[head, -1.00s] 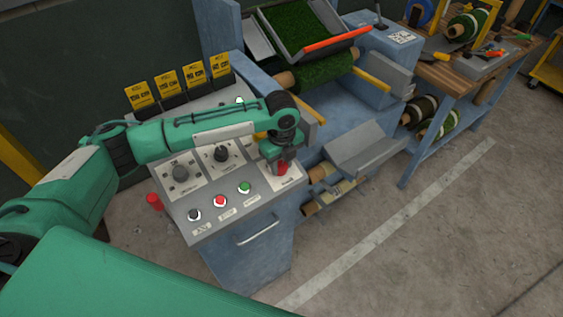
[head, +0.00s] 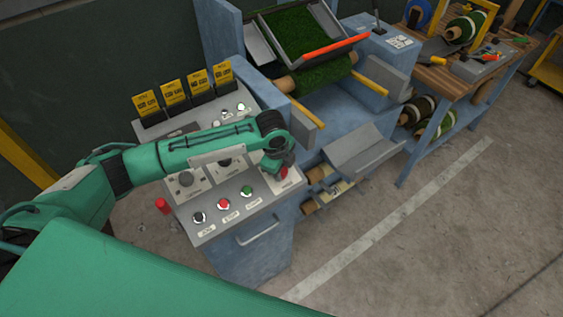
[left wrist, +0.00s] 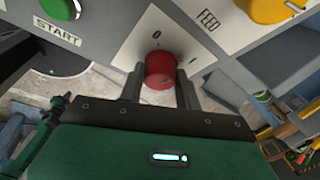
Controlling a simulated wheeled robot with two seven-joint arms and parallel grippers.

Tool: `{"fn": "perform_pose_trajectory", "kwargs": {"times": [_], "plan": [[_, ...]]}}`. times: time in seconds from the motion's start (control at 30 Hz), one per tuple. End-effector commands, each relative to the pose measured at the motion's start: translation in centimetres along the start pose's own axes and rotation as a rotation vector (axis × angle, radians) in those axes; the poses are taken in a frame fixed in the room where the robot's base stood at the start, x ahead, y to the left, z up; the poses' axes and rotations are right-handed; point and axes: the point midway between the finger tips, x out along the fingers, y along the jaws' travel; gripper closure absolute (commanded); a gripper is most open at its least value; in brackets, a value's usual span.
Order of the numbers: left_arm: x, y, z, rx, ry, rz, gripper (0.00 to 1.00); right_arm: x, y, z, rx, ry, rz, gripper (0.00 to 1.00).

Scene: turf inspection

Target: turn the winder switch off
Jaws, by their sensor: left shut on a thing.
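The winder switch appears as a red knob (left wrist: 160,70) on a pale plate (left wrist: 140,48) with a 0 mark, in the left wrist view. It also shows as a bit of red (head: 284,173) at the right of the control panel (head: 225,232) in the head view. My left gripper (left wrist: 160,85) has one finger on each side of the red knob and is shut on it. In the head view my left gripper (head: 277,166) hides part of the knob and its plate. The knob's pointer direction cannot be read. My right gripper is not in view.
A green START button (left wrist: 62,8) and a yellow knob (left wrist: 272,8) by a FEED label sit near the switch. Black, red and green buttons line the panel's front, above a handle (head: 258,232). A red post-like piece (head: 162,206) stands at its left. Open floor lies in front.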

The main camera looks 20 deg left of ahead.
Motion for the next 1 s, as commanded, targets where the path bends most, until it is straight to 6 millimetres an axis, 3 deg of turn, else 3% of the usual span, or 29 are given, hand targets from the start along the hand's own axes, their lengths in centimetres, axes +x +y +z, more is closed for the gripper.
{"fn": "perform_pose_trajectory", "kwargs": {"times": [0.03,0.5,1.0], "plan": [[-0.5,0.1,0.0,-0.041,0.001,-0.013,0.89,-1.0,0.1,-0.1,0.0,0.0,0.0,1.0],[-0.3,0.3,-0.1,-0.461,0.001,-0.165,0.89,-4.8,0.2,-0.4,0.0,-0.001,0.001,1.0],[-0.1,0.5,-0.2,-0.86,0.0,-0.31,0.89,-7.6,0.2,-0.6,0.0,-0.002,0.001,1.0]]}}
